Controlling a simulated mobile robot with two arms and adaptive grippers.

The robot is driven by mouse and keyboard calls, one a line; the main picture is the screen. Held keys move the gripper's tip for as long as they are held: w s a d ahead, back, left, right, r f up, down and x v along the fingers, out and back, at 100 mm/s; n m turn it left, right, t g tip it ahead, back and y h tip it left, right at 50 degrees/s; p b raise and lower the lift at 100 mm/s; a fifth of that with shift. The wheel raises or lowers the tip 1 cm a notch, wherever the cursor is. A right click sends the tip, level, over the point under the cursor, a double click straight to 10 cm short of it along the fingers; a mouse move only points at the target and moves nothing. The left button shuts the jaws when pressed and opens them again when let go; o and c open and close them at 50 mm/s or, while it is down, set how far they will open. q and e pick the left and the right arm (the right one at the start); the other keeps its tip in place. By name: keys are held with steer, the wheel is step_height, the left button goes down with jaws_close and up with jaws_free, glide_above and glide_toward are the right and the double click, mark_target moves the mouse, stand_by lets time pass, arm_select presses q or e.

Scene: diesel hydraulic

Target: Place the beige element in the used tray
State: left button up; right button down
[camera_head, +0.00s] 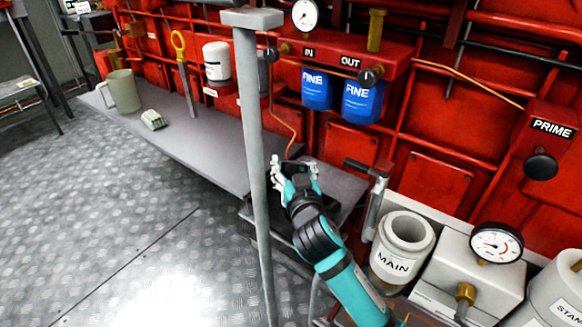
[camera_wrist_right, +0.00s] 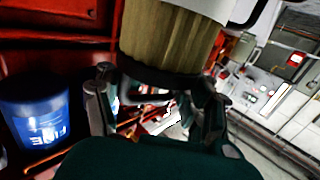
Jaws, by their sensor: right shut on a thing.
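The beige element (camera_wrist_right: 168,42) is a pleated cylinder with a pale top and a dark lower rim. It fills the top of the right wrist view, between the fingers of my right gripper (camera_wrist_right: 155,95), which is shut on it. In the head view my right gripper (camera_head: 296,172) is over the grey bench, right of the pole; the element is not clearly visible there, hidden by the hand. A dark tray-like shape (camera_head: 262,228) shows below the gripper, partly covered by my arm and the pole; I cannot tell if it is the used tray. My left gripper is out of view.
A grey pole (camera_head: 254,130) stands close left of my right gripper. The open MAIN housing (camera_head: 390,262) and a gauge (camera_head: 496,243) are at right. Two blue filters (camera_head: 361,102) hang behind. A mug (camera_head: 123,92) and a rag (camera_head: 153,119) are on the bench (camera_head: 205,148).

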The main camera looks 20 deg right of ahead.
steer(key=shift+c, duration=1.5)
jaws_free()
steer(key=shift+r, duration=0.15)
steer(key=s+a+p, duration=0.1)
steer(key=s, duration=1.1)
steer(key=s+d+f+g, duration=0.2)
steer(key=s+f+g, duration=0.25)
steer(key=f, duration=0.25)
steer(key=s+d+f+g, duration=0.3)
steer(key=s+f, duration=0.2)
steer(key=f, duration=0.2)
steer(key=s+f+n+g, duration=0.1)
steer(key=s+f+g, duration=0.2)
steer(key=s, duration=0.3)
steer(key=s+f+n+g+y, duration=0.1)
steer(key=s+f+g, duration=0.2)
steer(key=s, duration=0.4)
steer(key=shift+f+n, duration=0.25)
steer(key=shift+n, duration=0.15)
